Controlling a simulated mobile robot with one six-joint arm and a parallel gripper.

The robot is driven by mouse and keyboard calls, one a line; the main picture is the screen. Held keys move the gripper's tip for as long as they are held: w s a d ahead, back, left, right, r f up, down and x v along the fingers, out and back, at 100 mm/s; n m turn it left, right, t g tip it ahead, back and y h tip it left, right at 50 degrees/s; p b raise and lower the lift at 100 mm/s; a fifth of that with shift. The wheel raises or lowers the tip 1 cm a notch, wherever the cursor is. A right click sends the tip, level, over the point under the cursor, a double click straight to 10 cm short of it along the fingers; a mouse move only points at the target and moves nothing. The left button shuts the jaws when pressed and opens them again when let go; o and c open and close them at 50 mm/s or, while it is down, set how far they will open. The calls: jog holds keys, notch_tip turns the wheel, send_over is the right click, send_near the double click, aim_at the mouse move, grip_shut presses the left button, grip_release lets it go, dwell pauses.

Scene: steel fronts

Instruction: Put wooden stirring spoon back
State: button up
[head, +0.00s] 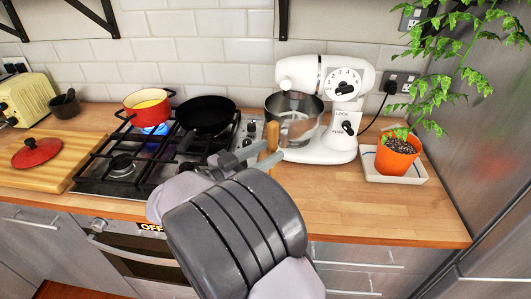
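My gripper (272,151) is in the middle of the head view, over the counter between the hob and the stand mixer. Its two thin fingers are closed around an upright wooden stick, which looks like the handle of the wooden stirring spoon (272,133). The spoon's lower part is hidden behind my gripper and wrist. The spoon is in front of the mixer's steel bowl, slightly left of it in the picture.
A red pot (148,106) with yellow contents stands over a lit blue flame. A black pan (206,113) is beside it. A red lid (37,152) lies on a wooden board (62,166). The white mixer (335,143) and potted plant (398,158) stand right; the front-right counter is clear.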

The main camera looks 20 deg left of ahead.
jog(key=shift+r, duration=0.1)
jog(key=p+v, duration=0.4)
jog(key=v, duration=0.7)
jog(key=w+d+r+g+h, duration=0.15)
jog(key=d+g, duration=0.35)
jog(key=d, duration=0.6)
jog(key=w+d+r+g+y, duration=0.1)
jog(key=d+r+g, duration=0.3)
jog(key=d, duration=0.8)
jog(key=s+d+f+n+g+y, duration=0.15)
jog(key=s+d+g, duration=0.3)
jog(key=d, duration=0.45)
jog(key=s+d+t+y, duration=0.2)
jog(key=s+t+y, duration=0.1)
jog(key=s+y, duration=0.7)
jog(key=shift+s+r, duration=0.25)
jog(key=shift+s, duration=0.85)
jog(key=shift+n+t, duration=0.25)
